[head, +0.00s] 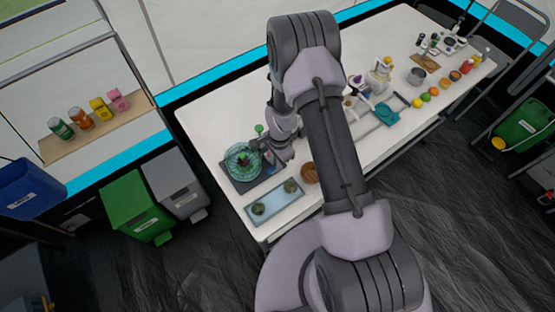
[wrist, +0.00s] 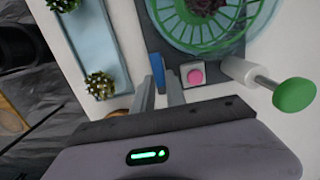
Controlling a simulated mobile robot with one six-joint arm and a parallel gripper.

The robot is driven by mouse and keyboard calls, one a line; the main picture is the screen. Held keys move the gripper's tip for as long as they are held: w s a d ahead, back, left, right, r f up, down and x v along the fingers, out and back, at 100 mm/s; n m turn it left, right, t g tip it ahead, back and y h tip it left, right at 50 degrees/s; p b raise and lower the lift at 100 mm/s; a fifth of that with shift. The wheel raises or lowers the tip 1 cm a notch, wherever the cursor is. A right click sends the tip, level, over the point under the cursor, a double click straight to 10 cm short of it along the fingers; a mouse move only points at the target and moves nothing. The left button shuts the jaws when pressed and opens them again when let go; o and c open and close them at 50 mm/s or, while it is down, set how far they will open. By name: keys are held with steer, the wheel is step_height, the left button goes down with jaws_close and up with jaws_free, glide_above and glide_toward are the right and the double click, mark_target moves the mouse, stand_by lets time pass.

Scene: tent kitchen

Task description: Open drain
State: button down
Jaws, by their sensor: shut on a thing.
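A dark base plate (head: 238,186) at the left end of the white table carries a round teal bowl (head: 236,172). In the wrist view a green slotted basket (wrist: 215,37) sits inside the bowl. My gripper (wrist: 167,72) is at the plate's near edge, its fingers close together around a small blue tab (wrist: 171,80). I take it as shut on this tab; the fingers partly hide it. A pink button (wrist: 196,76) in a white square is just right of the tab. A white stem with a green knob (wrist: 294,94) sticks out farther right.
A light blue tray (head: 275,203) with two green spiky balls lies beside the plate. A brown round thing (head: 309,173) is near it. A grey rack (head: 375,130), fruit and bottles stand farther along the table. Green (head: 135,208) and grey bins (head: 175,185) stand on the floor left.

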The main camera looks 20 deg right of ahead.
steer(key=c, duration=1.6)
jaws_free()
steer(key=shift+c, duration=0.2)
step_height(320, 180, up, 17)
steer(key=d+p, duration=0.1)
steer(key=p, duration=0.2)
steer(key=shift+w+r, duration=0.15)
steer(key=shift+r, duration=0.05)
step_height(320, 180, up, 8)
steer(key=s+a+n+t+b, duration=0.2)
steer(key=n+b, duration=0.1)
steer(key=b, duration=0.4)
steer(key=s+a+r+n+t+b, duration=0.1)
steer(key=s+r+n+b, duration=0.1)
steer(key=s, duration=0.4)
steer(key=s+a+r+n+t+b, duration=0.1)
steer(key=s+r+n+b, duration=0.1)
steer(key=s+b, duration=0.2)
steer(key=s+a+r+n+t+y+b, duration=0.1)
steer(key=s+n+t+b, duration=0.1)
steer(key=s, duration=0.6)
steer(key=shift+a+r+n+b, duration=0.2)
steer(key=shift+r+n+b, duration=0.25)
steer(key=shift+b, duration=0.5)
